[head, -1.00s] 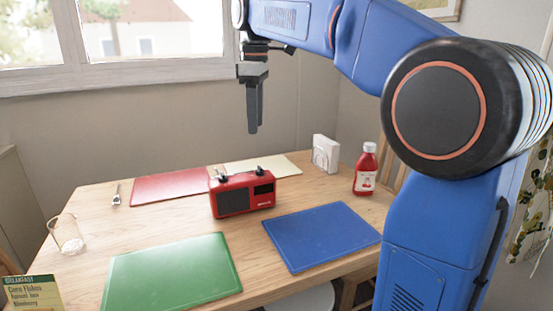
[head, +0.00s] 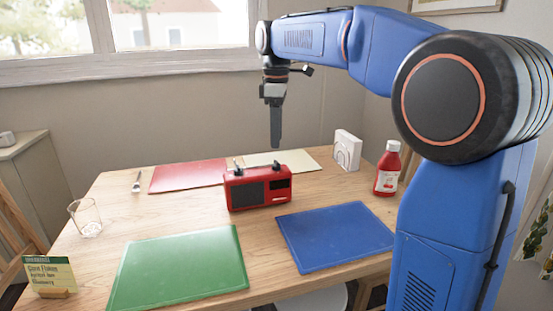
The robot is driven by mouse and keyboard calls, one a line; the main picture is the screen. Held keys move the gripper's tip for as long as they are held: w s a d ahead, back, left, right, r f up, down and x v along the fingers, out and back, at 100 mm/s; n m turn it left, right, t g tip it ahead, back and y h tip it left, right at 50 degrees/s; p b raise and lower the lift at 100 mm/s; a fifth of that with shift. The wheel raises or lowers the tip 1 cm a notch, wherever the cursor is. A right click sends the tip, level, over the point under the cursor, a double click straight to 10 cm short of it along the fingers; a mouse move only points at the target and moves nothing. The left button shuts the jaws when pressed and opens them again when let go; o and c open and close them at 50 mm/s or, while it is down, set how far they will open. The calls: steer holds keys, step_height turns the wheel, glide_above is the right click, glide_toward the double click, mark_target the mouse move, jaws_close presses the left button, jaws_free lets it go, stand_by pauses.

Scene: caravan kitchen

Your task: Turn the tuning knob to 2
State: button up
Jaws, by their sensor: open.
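A red radio (head: 258,188) stands upright near the middle of the wooden table.
The table (head: 190,220) carries green (head: 180,268), blue (head: 334,236), red (head: 188,176) and cream (head: 300,161) mats. A red bottle (head: 387,172) and a napkin holder (head: 347,150) stand right.

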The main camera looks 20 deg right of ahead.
mark_target(276, 161)
step_height(276, 161, down, 8)
steer(key=shift+r, duration=0.1)
steer(key=shift+c, duration=0.2)
jaws_close()
